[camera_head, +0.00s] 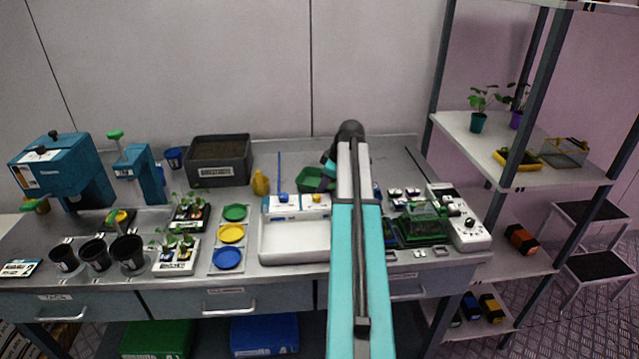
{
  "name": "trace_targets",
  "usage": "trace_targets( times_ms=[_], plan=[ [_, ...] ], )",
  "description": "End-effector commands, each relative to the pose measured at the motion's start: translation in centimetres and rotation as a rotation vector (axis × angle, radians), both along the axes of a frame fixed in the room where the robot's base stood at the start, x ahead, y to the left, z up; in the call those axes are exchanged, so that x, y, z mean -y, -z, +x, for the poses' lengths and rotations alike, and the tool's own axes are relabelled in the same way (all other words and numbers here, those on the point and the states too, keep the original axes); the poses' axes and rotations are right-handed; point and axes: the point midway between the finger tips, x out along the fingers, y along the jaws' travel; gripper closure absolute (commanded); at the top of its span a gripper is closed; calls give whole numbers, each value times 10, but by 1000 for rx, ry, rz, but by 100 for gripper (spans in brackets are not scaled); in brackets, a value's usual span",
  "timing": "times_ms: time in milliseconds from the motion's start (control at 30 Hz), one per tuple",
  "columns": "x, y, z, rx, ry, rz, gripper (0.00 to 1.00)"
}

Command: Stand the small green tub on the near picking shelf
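A small green tub (305,180) is at the back middle of the steel bench, just left of my arm. Its right side is partly hidden by the end of my arm. My gripper (325,183) is at the tub's right side, pointing down. Its fingers are small and mostly hidden, so I cannot tell whether they are open, touching the tub or gripping it. A grey-post shelf rack stands at the right. Its upper pale board (463,141) carries potted plants, a yellow tray and a wire basket. I cannot tell which board is the near picking shelf.
A white tray (294,258) lies in front of the tub. A dark soil bin (221,172) and a yellow pear-shaped object (260,183) stand left. A green-lidded device (422,224) is right of my arm. The upper board's front left is clear.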

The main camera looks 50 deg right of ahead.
Motion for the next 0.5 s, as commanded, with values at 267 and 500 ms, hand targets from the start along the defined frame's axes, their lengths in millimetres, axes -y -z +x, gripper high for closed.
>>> trace_targets(
  times_ms=[267,500],
  plan=[
    [-1,7,3,0,-1,0,88],
    [-1,7,3,0,-1,0,88]
  ],
)
